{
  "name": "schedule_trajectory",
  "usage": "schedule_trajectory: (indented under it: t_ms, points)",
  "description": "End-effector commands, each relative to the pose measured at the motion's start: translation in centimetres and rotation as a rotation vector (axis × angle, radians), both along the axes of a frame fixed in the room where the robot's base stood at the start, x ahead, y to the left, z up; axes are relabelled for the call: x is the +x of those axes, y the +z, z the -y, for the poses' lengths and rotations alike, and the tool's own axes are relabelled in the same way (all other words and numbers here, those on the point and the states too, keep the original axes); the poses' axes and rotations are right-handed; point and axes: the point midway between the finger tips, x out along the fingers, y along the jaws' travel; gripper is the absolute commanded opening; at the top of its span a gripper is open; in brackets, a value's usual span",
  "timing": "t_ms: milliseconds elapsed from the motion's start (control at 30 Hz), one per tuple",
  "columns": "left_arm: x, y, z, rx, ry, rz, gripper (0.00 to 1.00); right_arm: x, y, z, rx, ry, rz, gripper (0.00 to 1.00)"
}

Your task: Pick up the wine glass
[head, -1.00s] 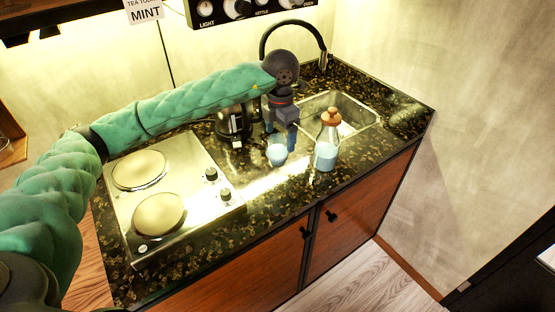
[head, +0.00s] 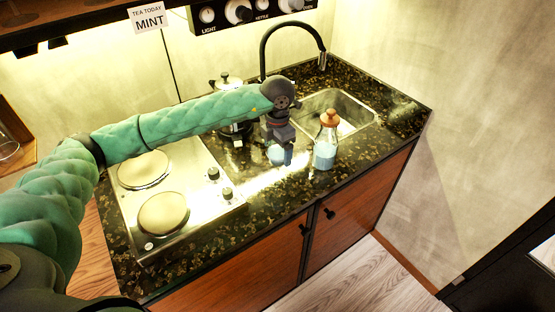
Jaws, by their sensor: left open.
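My right gripper is not in view.
A bottle (head: 326,142) with pale blue contents stands close to the right of the gripper. A sink (head: 366,116) and black tap (head: 263,48) lie behind. A metal pot (head: 226,81) is partly behind my arm. A two-plate hob (head: 194,205) is at left.

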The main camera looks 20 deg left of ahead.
Motion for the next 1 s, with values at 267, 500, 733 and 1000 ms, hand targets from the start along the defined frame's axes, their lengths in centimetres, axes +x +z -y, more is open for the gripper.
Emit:
schedule_trajectory:
  t_ms: [267, 500, 733, 1000]
  points:
    - [0.00, 0.00, 0.01, 0.000, 0.000, 0.000, 0.48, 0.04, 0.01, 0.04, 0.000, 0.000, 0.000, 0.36]
    - [0.02, 0.06, 0.01, -0.001, 0.000, 0.001, 0.09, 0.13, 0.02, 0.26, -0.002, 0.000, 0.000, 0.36]
    - [0.02, 0.07, 0.01, -0.001, 0.000, 0.001, 0.09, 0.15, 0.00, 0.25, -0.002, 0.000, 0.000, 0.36]
    - [0.05, 0.46, 0.02, -0.001, 0.000, 0.002, 0.09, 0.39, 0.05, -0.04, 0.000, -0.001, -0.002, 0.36]
